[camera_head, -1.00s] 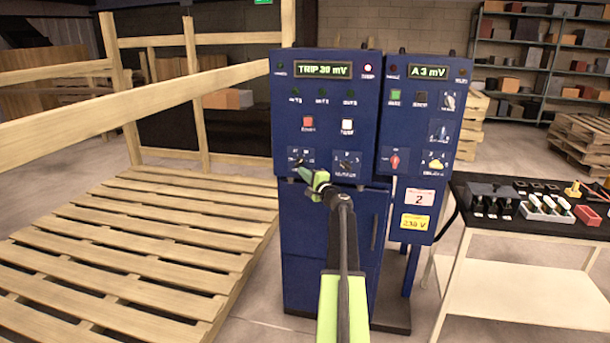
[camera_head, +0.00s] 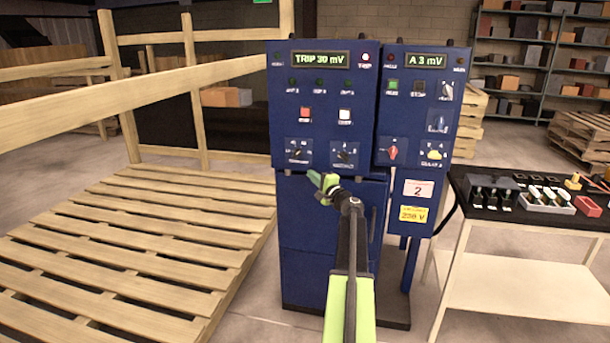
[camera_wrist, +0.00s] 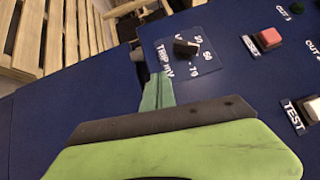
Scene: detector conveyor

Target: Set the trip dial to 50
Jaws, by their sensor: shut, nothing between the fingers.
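The trip dial (camera_head: 298,151) is a dark knob on a blue plate at the lower left of the cabinet front. In the wrist view, this knob (camera_wrist: 186,47) has the label "TRIP mV" and marks 30, 50 and 70 around it. I cannot tell for sure which mark it points to. The trip display (camera_head: 320,58) reads "TRIP 30 mV". My gripper (camera_head: 320,183) is shut and empty, below and slightly right of the dial. In the wrist view, its green fingers (camera_wrist: 157,93) lie just below the dial plate, with the knob apart from them.
A second dial (camera_head: 345,153) sits right of the trip dial. Above are a red button (camera_head: 305,115) and a white test button (camera_head: 345,116). A red switch (camera_head: 392,152) is on the right panel. A pallet (camera_head: 150,240) lies left; a bench (camera_head: 520,230) stands right.

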